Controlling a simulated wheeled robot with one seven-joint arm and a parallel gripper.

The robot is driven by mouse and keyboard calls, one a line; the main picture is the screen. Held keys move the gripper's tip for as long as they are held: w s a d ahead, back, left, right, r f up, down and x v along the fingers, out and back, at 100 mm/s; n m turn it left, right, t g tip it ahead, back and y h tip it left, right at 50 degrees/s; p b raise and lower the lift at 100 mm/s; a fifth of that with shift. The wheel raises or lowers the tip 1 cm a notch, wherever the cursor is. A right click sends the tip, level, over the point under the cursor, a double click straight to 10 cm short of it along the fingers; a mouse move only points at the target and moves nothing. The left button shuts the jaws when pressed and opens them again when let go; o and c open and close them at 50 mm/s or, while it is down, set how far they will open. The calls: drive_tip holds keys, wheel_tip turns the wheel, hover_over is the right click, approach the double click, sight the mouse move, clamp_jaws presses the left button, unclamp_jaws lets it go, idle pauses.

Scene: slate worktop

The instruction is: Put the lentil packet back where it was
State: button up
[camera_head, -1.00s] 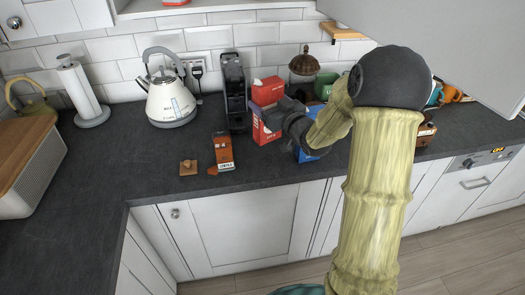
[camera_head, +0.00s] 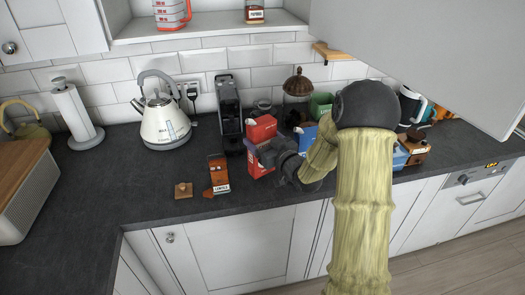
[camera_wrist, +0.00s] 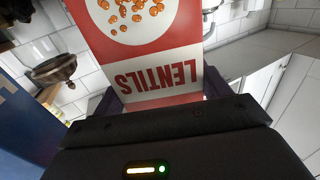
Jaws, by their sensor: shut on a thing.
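The lentil packet (camera_wrist: 170,70) is a red and white box with a picture of lentils and the word LENTILS, upside down in the wrist view. My gripper (camera_wrist: 165,100) is shut on it near the lettered band.
A blue box (camera_head: 306,136) stands close to the right of my gripper; a blue surface also fills the wrist view's left edge (camera_wrist: 25,125). The coffee machine (camera_head: 229,115) is on the left.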

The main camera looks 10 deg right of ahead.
drive_tip(key=shift+w+f, duration=0.1)
drive_tip(key=shift+f, duration=2.05)
drive_tip(key=o, duration=1.3)
drive_tip(key=shift+c, duration=0.2)
drive_tip(key=shift+p, duration=0.3)
